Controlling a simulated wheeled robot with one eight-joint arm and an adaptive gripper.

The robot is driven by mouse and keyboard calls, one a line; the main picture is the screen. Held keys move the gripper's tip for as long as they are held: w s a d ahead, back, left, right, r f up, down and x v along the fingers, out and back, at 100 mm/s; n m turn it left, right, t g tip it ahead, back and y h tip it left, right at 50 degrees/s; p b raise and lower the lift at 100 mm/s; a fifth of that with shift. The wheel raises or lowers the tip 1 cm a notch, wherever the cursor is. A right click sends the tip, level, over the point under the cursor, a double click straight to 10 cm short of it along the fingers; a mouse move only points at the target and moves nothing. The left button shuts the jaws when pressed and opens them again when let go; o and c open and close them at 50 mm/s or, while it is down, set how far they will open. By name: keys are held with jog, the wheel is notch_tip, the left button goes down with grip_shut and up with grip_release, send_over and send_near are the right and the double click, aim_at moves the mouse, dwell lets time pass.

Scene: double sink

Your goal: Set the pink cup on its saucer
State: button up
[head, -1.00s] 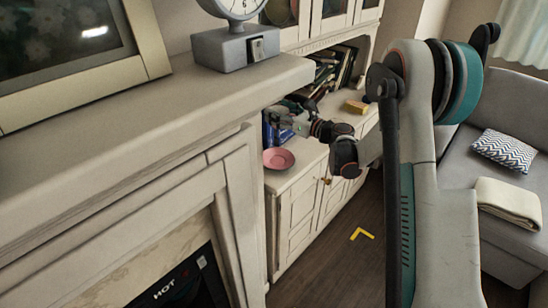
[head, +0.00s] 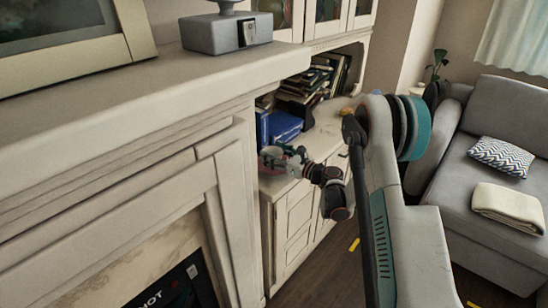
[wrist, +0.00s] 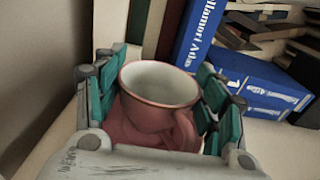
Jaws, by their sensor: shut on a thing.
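The pink cup (wrist: 150,112), with a pale inside, is upright between the teal fingers of my gripper (wrist: 160,92) in the wrist view. My gripper is shut on it, and its handle faces the wrist camera. The pink saucer (wrist: 118,132) shows beneath and around the cup's lower part. I cannot tell whether the cup's base touches it. In the head view my gripper (head: 284,157) is over the near left end of the cabinet top, and it mostly hides the saucer (head: 270,170).
Blue books (head: 284,127) stand and lie just behind my gripper, with more books (head: 305,84) stacked farther back. The fireplace mantel (head: 190,75) is close on the left. The cabinet top (head: 325,135) to the right is mostly clear.

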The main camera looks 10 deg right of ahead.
jog(key=shift+f, duration=0.25)
jog(key=o, duration=1.1)
jog(key=shift+s+d+r, duration=0.1)
jog(key=shift+s+r, duration=0.05)
jog(key=shift+r, duration=0.1)
jog(key=p+v, duration=0.4)
jog(key=v, duration=0.7)
jog(key=shift+s+d, duration=0.25)
